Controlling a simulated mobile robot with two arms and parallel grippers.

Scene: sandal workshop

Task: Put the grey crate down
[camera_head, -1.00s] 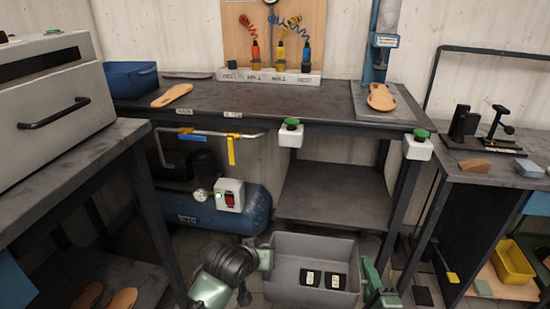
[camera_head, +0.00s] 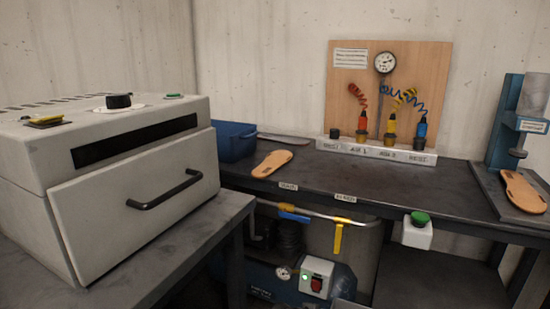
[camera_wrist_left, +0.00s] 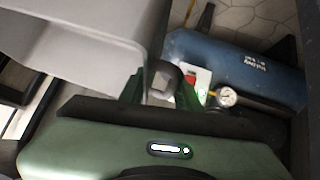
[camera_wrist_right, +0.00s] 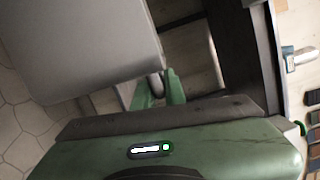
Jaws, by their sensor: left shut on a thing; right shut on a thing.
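The grey crate shows in the left wrist view (camera_wrist_left: 85,40) at the upper left and in the right wrist view (camera_wrist_right: 80,45) at the upper left. My left gripper (camera_wrist_left: 163,85) is shut on the crate at one side. My right gripper (camera_wrist_right: 160,90) is shut on it at the other side. Only its outer walls and edges show, and it is held in the air above the floor. Its inside is hidden now. Neither gripper shows in the head view.
A dark workbench (camera_head: 327,180) holds a sandal sole (camera_head: 271,164), a blue bin (camera_head: 234,141) and a press (camera_head: 517,130). A grey oven (camera_head: 120,170) stands on a table at left. A blue compressor tank (camera_wrist_left: 235,65) is close beside the left gripper. Tiled floor (camera_wrist_right: 20,115) lies below.

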